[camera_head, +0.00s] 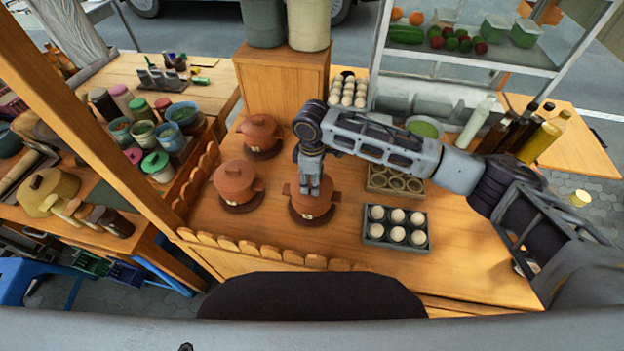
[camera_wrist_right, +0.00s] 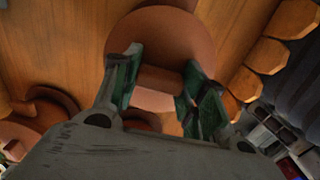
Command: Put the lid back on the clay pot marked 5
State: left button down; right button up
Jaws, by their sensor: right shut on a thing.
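Three brown clay pots stand on the wooden counter: a back one (camera_head: 260,132), a left one (camera_head: 236,184) and a front right one (camera_head: 311,206). The back and left pots have lids on. Each pot rests on a dark round base. The small tags are too small to read, so I cannot tell which is marked 5. My right gripper (camera_head: 310,190) is over the front right pot, pointing down. In the right wrist view, its green-padded fingers (camera_wrist_right: 160,76) are shut on the knob of a brown round lid (camera_wrist_right: 160,35). Whether the lid touches the pot is unclear. My left gripper is out of view.
An egg tray (camera_head: 395,242) sits right of the front right pot, with another tray (camera_head: 395,180) behind it. Sauce bottles (camera_head: 530,130) stand at the right. A scalloped wooden edge (camera_head: 255,247) runs along the counter's front. Jars (camera_head: 155,135) stand at the left.

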jog(key=o, duration=1.1)
jog(key=shift+o, duration=0.7)
jog(key=o, duration=0.4)
jog(key=shift+r, duration=0.1)
jog(key=shift+r+p, duration=1.2)
jog(key=shift+p, duration=0.3)
jog(key=shift+r+p, duration=0.5)
jog(key=shift+r, duration=1.7)
